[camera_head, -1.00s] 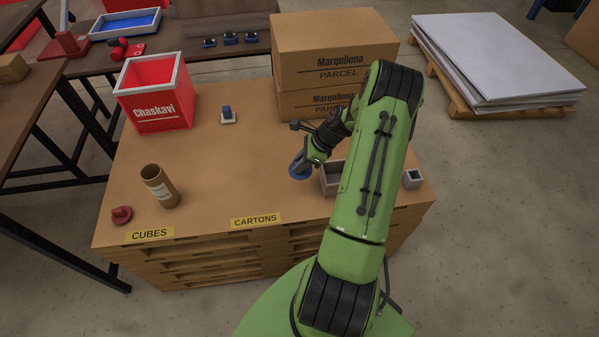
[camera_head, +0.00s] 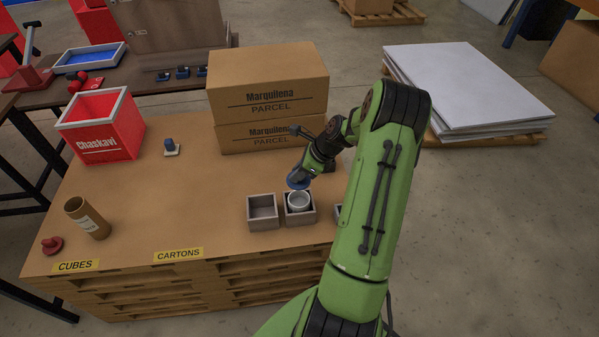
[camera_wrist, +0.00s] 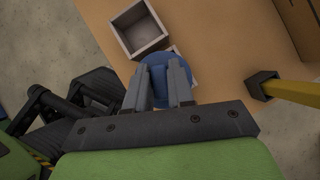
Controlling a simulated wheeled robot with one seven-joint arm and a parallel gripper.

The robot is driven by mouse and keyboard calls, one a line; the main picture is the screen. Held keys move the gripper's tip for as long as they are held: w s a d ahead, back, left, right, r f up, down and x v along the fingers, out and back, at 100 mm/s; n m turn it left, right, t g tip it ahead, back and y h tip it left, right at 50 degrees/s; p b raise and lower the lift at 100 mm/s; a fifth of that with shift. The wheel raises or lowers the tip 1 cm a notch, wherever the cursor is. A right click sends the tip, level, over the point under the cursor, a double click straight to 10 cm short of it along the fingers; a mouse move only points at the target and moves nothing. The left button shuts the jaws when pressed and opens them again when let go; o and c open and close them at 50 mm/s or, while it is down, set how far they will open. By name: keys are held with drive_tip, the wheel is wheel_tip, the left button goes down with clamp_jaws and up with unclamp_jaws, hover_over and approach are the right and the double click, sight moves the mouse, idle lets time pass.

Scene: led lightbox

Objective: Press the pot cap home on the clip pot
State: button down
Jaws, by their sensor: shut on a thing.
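My gripper (camera_head: 303,175) is shut on the blue round pot cap (camera_head: 297,183). In the wrist view the cap (camera_wrist: 157,68) lies between the two grey fingers. The clip pot (camera_head: 298,199) appears to be the pale round pot standing in a small dark-walled square box (camera_head: 300,217). The cap is above and just behind the pot's rim in the head view, and looks apart from it. In the wrist view the cap and fingers hide most of what lies below, and I cannot make out the pot there.
An empty grey box (camera_head: 263,222) stands left of the pot's box; another box (camera_head: 338,211) is partly hidden by my arm. Marquilena cartons (camera_head: 268,93) stand behind. A red Chaskavi bin (camera_head: 101,127), brown tube (camera_head: 87,217) and red knob (camera_head: 52,245) are at left. The middle is clear.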

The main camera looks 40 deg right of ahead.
drive_tip(key=shift+p, duration=0.3)
drive_tip(key=shift+f, duration=0.25)
wheel_tip(320, 180, down, 7)
drive_tip(key=b, duration=0.3)
drive_tip(key=shift+r, duration=0.2)
drive_tip(key=shift+p, duration=0.65)
idle(0.7)
drive_tip(key=shift+f+b, duration=0.65)
drive_tip(key=shift+f, duration=0.4)
drive_tip(key=c, duration=0.9)
unclamp_jaws()
